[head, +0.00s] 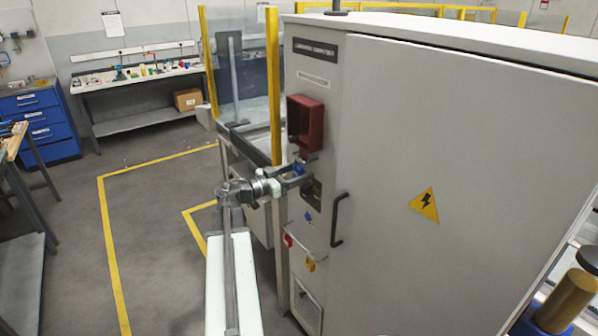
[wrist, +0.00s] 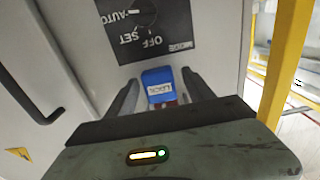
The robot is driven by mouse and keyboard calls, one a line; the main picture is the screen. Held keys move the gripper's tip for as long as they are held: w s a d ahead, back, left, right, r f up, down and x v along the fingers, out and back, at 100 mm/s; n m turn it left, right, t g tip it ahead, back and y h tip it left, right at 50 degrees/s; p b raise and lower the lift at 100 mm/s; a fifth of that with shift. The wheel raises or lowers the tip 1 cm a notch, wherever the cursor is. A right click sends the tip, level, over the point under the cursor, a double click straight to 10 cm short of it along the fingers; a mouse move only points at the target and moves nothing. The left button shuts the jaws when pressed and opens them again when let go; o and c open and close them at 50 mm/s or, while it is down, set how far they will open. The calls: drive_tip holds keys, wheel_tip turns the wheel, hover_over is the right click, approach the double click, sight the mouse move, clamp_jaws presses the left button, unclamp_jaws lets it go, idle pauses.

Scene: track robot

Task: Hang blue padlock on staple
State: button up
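The blue padlock (wrist: 157,80) sits between the two fingers of my gripper (wrist: 160,88) in the wrist view, with a white label facing the camera. Some red shows at its lower end. A dark switch plate (wrist: 145,28) marked AUTO, OFF and SET lies just beyond the padlock. I cannot make out the staple.
A red box (head: 305,120) is mounted above my gripper on the cabinet (head: 440,150). Below are a blue item (head: 308,217), a red item (head: 287,240) and a yellow item (head: 310,264) near a rail. A black door handle (head: 338,220) projects at the right. A yellow post (head: 273,85) stands left.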

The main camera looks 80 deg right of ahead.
drive_tip(key=v, duration=0.7)
drive_tip(key=shift+w+a, duration=0.25)
drive_tip(key=shift+a, duration=0.05)
